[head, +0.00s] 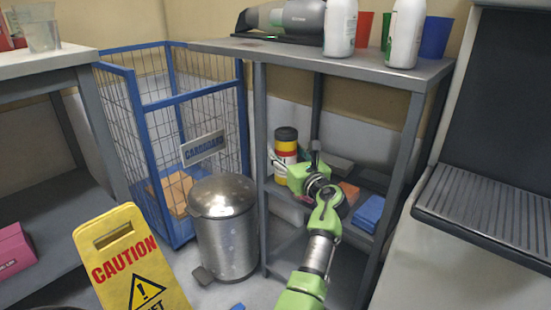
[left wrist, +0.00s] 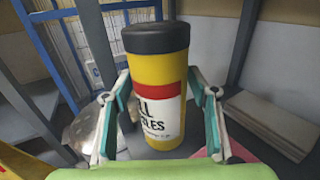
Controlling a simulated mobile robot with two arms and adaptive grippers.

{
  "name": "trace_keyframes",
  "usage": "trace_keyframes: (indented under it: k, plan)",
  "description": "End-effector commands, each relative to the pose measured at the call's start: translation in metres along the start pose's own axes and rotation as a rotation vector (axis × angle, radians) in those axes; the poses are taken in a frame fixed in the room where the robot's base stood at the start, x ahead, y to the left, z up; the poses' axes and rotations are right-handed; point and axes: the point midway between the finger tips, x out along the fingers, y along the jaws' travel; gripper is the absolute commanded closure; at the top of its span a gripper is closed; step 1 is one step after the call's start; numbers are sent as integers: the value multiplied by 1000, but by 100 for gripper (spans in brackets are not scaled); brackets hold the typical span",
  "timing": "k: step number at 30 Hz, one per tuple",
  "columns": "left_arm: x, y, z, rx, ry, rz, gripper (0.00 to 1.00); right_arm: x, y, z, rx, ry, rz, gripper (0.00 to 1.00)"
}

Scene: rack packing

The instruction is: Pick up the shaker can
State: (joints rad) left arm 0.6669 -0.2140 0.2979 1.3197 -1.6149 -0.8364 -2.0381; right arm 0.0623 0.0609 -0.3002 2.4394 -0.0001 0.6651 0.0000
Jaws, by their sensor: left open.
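The shaker can (head: 287,140) stands upright on the middle shelf of the grey rack. It is yellow with a black lid, a red band and a white label. In the left wrist view the can (left wrist: 158,92) stands straight ahead, between the two fingers. My left gripper (head: 292,158) is open in front of the can, and its green body hides part of the can's lower side in the head view. In the left wrist view the fingers (left wrist: 160,84) are on both sides of the can, with a gap visible on the right. My right gripper is not in view.
The rack's top (head: 385,72) holds white bottles (head: 341,28), cups and a grey device (head: 285,17). A blue box (head: 368,212) lies right of my gripper. A metal bin (head: 225,230), a blue wire cage (head: 188,97) and a yellow caution sign (head: 130,262) stand left.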

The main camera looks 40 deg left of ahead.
Motion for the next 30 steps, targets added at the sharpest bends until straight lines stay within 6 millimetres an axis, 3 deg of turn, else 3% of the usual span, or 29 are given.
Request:
trace_keyframes:
  k: [10,15,30]
  plan:
    - [-2,-2,0,1,1,1,49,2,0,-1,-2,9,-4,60]
    - [-2,-2,0,1,1,1,90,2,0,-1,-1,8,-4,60]
    - [1,0,9,1,-3,1,90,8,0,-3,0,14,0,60]
